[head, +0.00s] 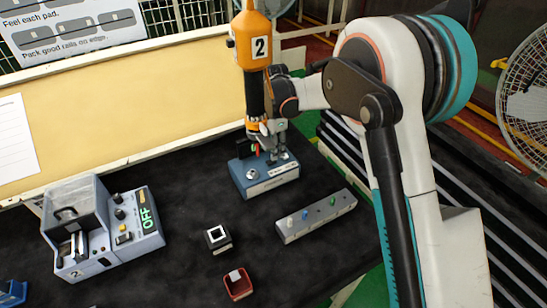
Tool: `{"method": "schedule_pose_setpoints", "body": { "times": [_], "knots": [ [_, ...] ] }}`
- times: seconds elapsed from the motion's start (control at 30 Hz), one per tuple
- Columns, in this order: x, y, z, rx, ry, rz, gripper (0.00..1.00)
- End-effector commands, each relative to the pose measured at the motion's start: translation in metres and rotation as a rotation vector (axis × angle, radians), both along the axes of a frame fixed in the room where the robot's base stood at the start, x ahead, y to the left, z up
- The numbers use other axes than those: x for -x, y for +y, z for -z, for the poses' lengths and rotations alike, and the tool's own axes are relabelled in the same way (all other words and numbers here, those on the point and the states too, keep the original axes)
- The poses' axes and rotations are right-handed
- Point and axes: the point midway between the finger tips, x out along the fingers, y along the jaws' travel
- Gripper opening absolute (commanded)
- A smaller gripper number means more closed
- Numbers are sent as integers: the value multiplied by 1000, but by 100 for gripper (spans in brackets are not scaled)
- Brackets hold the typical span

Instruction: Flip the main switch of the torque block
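A blue-grey block (268,188) with a pale label on its front stands on the dark mat; it looks like the torque block. A round knob (252,174) sits on its top left, and small red and green parts show at its back. My gripper (275,150) points down over the top of this block, beside the black shaft of an orange driver (251,45) marked 2. The fingers overlap the shaft and the block's small parts, so whether they touch, or are open or shut, cannot be told. The switch itself cannot be made out.
A slim grey strip with coloured pegs (316,214), a small black-and-white block (217,238) and a red bin (238,284) lie in front. The mat between them is clear.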

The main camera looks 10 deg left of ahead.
Motion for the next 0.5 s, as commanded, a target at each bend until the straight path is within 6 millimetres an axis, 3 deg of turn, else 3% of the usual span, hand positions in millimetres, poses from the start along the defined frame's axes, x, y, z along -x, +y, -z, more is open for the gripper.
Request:
{"method": "schedule_pose_setpoints", "body": {
  "times": [0.2, 0.5],
  "knots": [
    [0, 0, 32, 0, 0, 0, 38],
    [0, 0, 43, 0, 0, 0, 38]
  ]
}}
